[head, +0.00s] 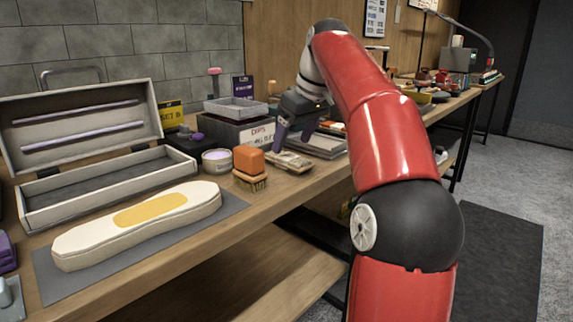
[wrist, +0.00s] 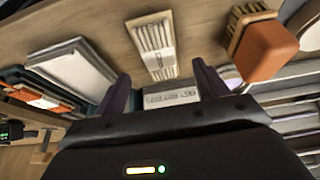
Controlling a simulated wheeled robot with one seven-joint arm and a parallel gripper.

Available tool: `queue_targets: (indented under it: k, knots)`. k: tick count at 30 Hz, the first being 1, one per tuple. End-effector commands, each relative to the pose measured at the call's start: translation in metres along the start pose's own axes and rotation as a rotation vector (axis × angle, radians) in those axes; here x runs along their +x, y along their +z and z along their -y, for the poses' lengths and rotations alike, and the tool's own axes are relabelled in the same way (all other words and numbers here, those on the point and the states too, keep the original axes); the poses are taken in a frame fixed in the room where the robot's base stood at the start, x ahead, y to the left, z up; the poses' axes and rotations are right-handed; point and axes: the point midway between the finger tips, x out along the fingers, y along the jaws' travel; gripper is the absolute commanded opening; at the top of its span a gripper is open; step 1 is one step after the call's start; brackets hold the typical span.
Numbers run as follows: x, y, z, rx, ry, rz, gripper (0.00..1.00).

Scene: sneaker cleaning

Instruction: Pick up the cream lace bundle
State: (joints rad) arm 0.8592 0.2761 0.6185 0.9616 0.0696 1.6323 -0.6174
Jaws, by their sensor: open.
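The cream lace bundle (head: 290,162) lies flat near the front edge of the wooden bench, just right of the orange brush. In the wrist view, the bundle (wrist: 153,40) shows as a pale striped block with a lighter band around it. My gripper (head: 295,139) is open and empty above the bench, a little behind and above the bundle. In the wrist view, my two dark fingers (wrist: 160,75) stand apart, with the bundle beyond the gap between their tips. They do not appear to touch it.
An orange-topped brush (head: 250,165) stands close to the bundle's left, beside a round tub (head: 217,161). A labelled box (head: 235,131) stands behind, and a grey tray (head: 318,146) lies to the right. An open case (head: 105,190) and a cream sole shape (head: 90,243) are farther left.

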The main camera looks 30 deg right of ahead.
Motion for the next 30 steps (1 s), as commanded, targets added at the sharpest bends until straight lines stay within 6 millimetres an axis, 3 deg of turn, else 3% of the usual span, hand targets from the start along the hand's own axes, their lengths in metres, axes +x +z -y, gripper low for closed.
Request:
queue_targets:
  k: [6,16,27,30]
  knots:
    - [0.035,0.003,0.000,0.000,-0.001,0.001,0.73]
    - [0.041,0.002,0.000,0.001,0.000,-0.001,0.73]
    - [0.041,0.002,0.000,0.001,0.000,-0.001,0.25]
    - [0.041,0.002,0.000,0.001,0.000,-0.001,0.24]
